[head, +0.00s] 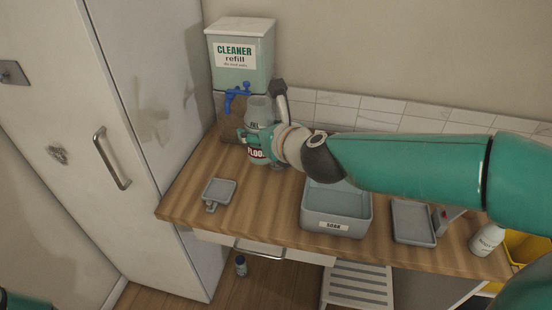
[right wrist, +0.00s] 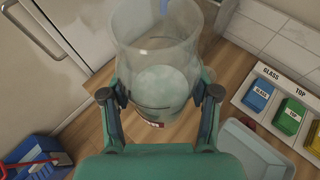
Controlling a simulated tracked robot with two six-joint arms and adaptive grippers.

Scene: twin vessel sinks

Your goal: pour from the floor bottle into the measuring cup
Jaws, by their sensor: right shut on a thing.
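The floor bottle (head: 257,107) is a clear, wide-mouthed vessel; part of a label reading "FLOO" shows below my fingers. It stands about upright at the back left of the counter, close to the blue tap. My right gripper (head: 259,139) is shut around its body. In the right wrist view the bottle (right wrist: 158,45) sits between both fingers (right wrist: 160,98), with a pale surface inside. I cannot make out a measuring cup in either view. My left gripper is out of view.
A "CLEANER refill" tank (head: 238,75) with a blue tap (head: 236,98) stands behind. A grey "SOAK" basin (head: 335,222), small grey tray (head: 219,190), larger tray (head: 413,222) and white bottle (head: 487,240) are along the counter.

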